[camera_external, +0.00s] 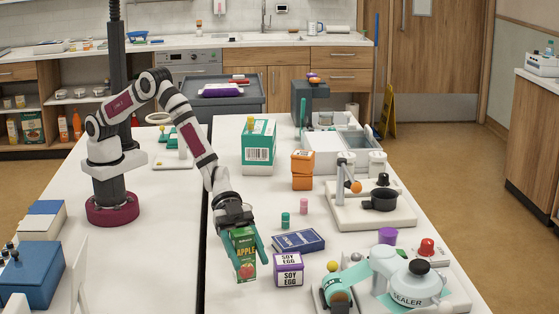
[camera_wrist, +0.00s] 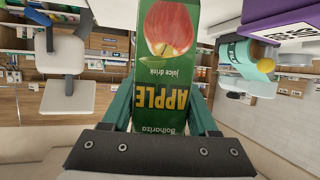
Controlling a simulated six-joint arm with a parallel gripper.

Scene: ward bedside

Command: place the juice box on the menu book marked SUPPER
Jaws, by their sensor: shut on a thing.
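The juice box (camera_external: 243,256) is a tall green carton with a red apple and the word APPLE on it. My gripper (camera_external: 250,248) is shut on it, with a teal finger on each side. In the wrist view the juice box (camera_wrist: 165,85) appears upside down between the fingers of my gripper (camera_wrist: 162,108). I cannot tell whether its bottom clears the table. A dark blue flat book (camera_external: 298,241) lies to the right of the juice box, apart from it. Its lettering is too small to read, so I cannot confirm it says SUPPER.
Purple-and-white SOY EGG boxes (camera_external: 288,268) stand just right of the juice box, in front of the blue book. Green and pink small cylinders (camera_external: 304,206) stand behind the book. A teal SEALER machine (camera_external: 398,283) is at front right.

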